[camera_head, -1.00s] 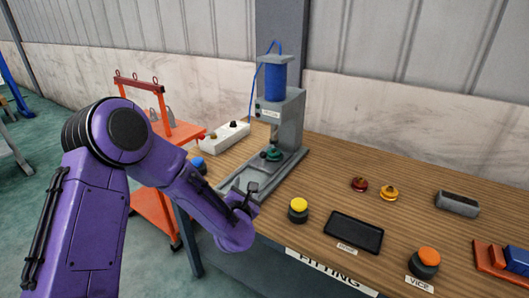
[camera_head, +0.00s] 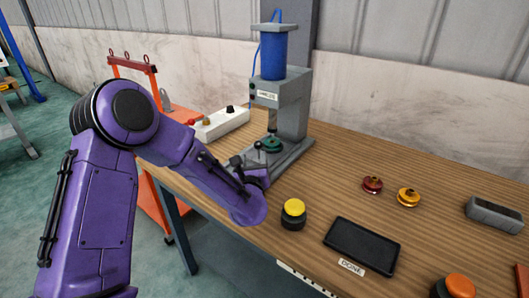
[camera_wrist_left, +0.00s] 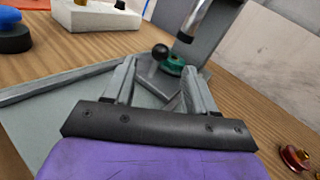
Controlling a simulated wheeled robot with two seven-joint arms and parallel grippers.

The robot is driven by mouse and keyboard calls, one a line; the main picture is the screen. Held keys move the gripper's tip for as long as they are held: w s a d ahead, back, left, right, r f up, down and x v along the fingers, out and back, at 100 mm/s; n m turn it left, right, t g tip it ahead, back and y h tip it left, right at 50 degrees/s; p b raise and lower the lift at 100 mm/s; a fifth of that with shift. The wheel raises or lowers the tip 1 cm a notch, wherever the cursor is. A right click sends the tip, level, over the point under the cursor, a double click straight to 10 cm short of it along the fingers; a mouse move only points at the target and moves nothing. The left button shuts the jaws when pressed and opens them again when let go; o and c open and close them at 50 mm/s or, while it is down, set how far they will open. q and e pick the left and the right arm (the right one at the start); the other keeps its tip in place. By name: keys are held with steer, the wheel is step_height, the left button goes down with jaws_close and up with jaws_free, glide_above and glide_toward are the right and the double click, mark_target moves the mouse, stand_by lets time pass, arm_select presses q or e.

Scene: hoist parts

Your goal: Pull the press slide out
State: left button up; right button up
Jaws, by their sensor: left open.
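The press (camera_head: 294,105) stands on the wooden bench, a grey frame with a blue cylinder (camera_head: 273,54) on top. Its slide lies at the base under the ram, carrying a green round part (camera_head: 271,145); in the left wrist view the green part (camera_wrist_left: 172,65) sits under the metal ram. A black ball knob (camera_wrist_left: 160,52) stands at the near end of the slide. My left gripper (camera_head: 252,166) is open in front of the press. In the left wrist view its fingers (camera_wrist_left: 160,70) point at the knob, one on either side; contact is not visible. My arm hides part of the base.
A yellow-topped button (camera_head: 293,213) and a black tray (camera_head: 362,246) are on the bench right of my arm. A red part (camera_head: 372,185) and a gold part (camera_head: 408,197) lie beyond. A white control box (camera_head: 220,123) is left of the press. An orange-topped button (camera_head: 458,287) is at lower right.

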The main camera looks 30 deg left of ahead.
mark_target(258, 148)
arm_select(q)
steer(key=shift+w+f+b, duration=0.1)
steer(key=shift+f+b, duration=0.2)
steer(key=shift+f, duration=0.45)
steer(key=shift+w+f, duration=0.1)
steer(key=shift+w, duration=0.15)
steer(key=p+x, duration=0.2)
steer(key=x, duration=0.8)
steer(key=shift+w+d, duration=0.1)
steer(key=shift+w, duration=0.2)
jaws_close()
arm_select(e)
steer(key=shift+w+r, duration=0.3)
steer(key=shift+w, duration=0.05)
